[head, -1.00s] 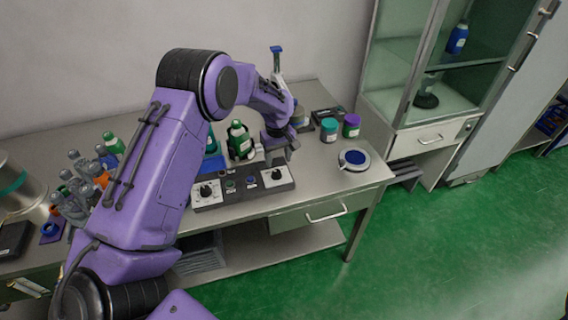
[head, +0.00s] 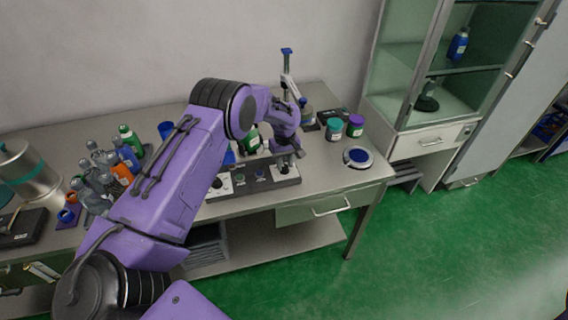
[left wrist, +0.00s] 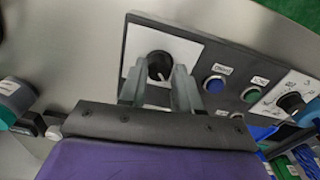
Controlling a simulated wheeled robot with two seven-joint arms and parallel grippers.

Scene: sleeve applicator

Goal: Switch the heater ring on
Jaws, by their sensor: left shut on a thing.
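The control panel (head: 243,188) is a dark box near the table's front edge, with a white-plated knob at each end and small buttons between. My left gripper (head: 286,163) is down at its right-hand knob. In the left wrist view, my left gripper (left wrist: 158,82) has its two fingers on either side of this black knob (left wrist: 159,64), shut on it. The knob has a white pointer mark. A blue button (left wrist: 214,84) and a green button (left wrist: 251,94) sit beside it; their labels are too blurred to read surely. The other knob (head: 217,183) is free. My right gripper is out of view.
A stand with a blue top (head: 287,70) rises behind my gripper. Several bottles crowd the left side.

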